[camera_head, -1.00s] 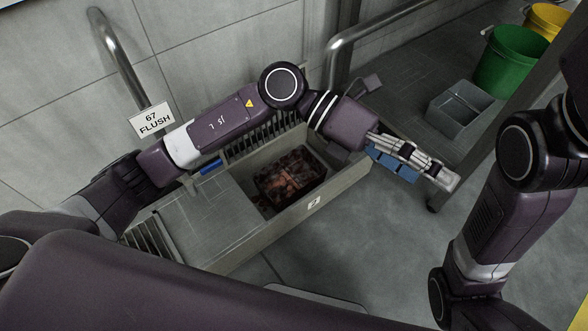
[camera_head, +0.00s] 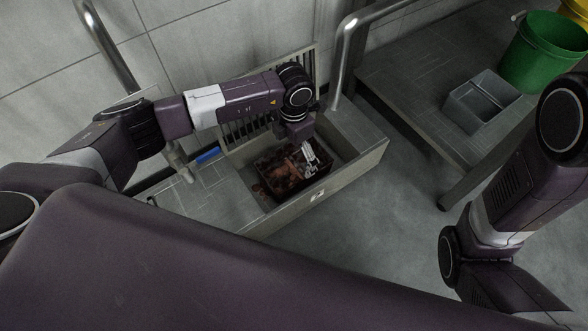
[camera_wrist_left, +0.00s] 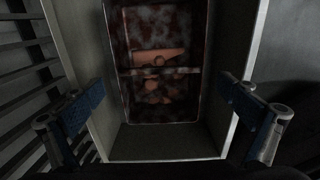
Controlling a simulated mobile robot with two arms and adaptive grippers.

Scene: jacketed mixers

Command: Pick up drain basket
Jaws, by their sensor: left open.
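The drain basket (camera_head: 281,186) is dark, stained reddish-brown, and sits down inside the grey trough. In the left wrist view the basket (camera_wrist_left: 155,105) lies ahead of my fingers, with a bar across its middle and pale orange-brown pieces inside. My left gripper (camera_head: 311,160) reaches down over the right part of the basket, partly hiding it. In the left wrist view my left gripper (camera_wrist_left: 162,118) is open, its blue-padded fingers wide apart on either side with nothing between them. I cannot tell from these views whether it touches the basket. My right gripper is out of view.
The trough (camera_head: 345,176) has raised walls close around the basket. A slatted grate (camera_head: 240,131) stands against its back. A blue item (camera_head: 208,156) lies on the left edge. A grey bin (camera_head: 482,101) and green bucket (camera_head: 541,55) stand at the right. Floor in front is clear.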

